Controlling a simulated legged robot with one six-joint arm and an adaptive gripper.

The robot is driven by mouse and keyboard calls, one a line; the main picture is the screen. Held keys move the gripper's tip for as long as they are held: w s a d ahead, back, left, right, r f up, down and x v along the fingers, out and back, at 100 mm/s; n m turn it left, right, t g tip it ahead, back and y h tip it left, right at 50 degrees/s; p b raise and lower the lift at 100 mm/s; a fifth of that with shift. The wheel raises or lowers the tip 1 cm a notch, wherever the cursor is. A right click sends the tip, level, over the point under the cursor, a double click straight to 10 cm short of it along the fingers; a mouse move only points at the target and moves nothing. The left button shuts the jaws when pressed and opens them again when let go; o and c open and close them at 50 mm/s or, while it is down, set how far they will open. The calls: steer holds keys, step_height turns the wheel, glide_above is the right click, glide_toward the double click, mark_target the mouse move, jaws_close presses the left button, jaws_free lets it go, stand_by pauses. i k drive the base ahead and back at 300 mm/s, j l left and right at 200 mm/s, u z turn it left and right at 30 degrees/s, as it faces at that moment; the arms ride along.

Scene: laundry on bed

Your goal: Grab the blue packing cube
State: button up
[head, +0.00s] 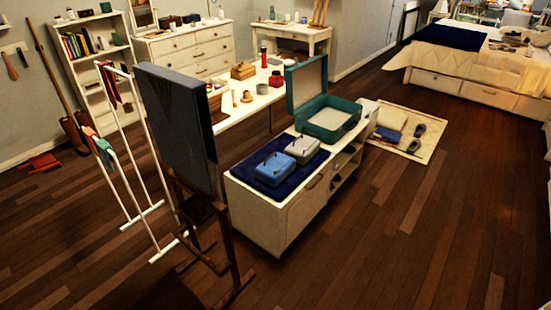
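A blue packing cube (274,169) with a dark handle on top lies flat on a dark navy cloth (249,173) on the near end of a low white cabinet (284,224). A similar light grey cube (303,149) lies just behind it and to the right, on the same cloth. An open teal suitcase (303,92) with a pale lining stands at the far end of the cabinet top. No gripper shows in the head view.
A dark panel on a wooden easel (173,115) stands just left of the cabinet. A white drying rack (138,170) stands further left. A white table (233,108) with small items is behind. A cream rug (424,152) with slippers lies right. Wooden floor (400,240) in front and right is clear.

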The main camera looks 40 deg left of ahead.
mark_target(284, 165)
steer(key=i+u, duration=0.45)
steer(key=i, duration=0.3)
steer(key=i+l+u, duration=0.15)
steer(key=i+u, duration=0.3)
steer(key=i, duration=0.25)
steer(key=i+u, duration=0.8)
steer(key=i+l+u, duration=0.25)
steer(key=i+u, duration=0.15)
steer(key=i+l+u, duration=0.4)
steer(key=k+j, duration=0.05)
steer(key=j, duration=0.05)
